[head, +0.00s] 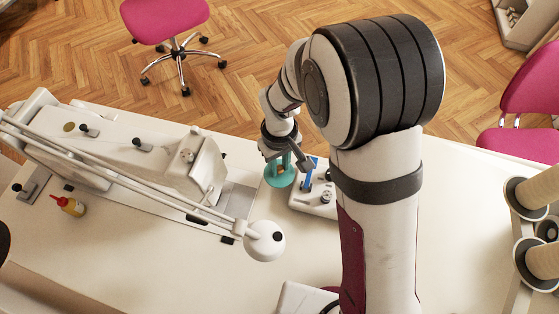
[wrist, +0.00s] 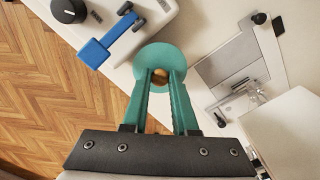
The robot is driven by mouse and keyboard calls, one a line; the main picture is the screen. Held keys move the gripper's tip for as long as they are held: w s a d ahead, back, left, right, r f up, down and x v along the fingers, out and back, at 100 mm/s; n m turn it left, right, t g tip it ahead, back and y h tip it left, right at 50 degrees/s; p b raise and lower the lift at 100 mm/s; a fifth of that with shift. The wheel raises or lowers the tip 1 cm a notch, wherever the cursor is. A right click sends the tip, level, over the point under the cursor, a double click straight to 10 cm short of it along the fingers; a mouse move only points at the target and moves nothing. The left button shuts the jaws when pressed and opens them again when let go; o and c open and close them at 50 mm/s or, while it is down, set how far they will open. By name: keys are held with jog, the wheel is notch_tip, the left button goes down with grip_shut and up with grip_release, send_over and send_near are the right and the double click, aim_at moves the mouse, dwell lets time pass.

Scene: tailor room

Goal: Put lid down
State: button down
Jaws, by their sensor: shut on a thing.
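The lid looks like a round teal disc (wrist: 160,53) with a brown knob (wrist: 160,79) in its middle. My gripper (wrist: 160,74) has two teal fingers shut on the knob, one on each side. In the head view the lid (head: 279,180) shows below my gripper (head: 281,166), left of a small white device with a blue lever. The fingers hide part of the disc. I cannot tell whether the lid touches a surface or hangs a little above it.
The small white device (head: 317,205) with its blue lever (head: 309,173) stands close on the right. A white sewing machine (head: 170,155) stands on the left, with a white lamp (head: 264,240) in front. A red-capped yellow bottle (head: 70,205) is far left.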

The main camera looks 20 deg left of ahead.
aim_at(280, 169)
jog(key=shift+f, duration=0.35)
jog(key=c, duration=0.7)
grip_release()
notch_tip(280, 169, up, 13)
jog(key=s+d+r+m, duration=0.1)
jog(key=s+d+m, duration=0.4)
jog(key=s+d+r+m+y, duration=0.1)
jog(key=s+d+m, duration=0.3)
jog(key=s+d, duration=0.1)
jog(key=s+d+r+m, duration=0.1)
jog(key=s+d+m, duration=0.4)
jog(key=s+d, duration=0.1)
jog(key=shift+s+r+m+y, duration=0.3)
jog(key=shift+s+r+y, duration=0.1)
jog(key=shift+s, duration=0.2)
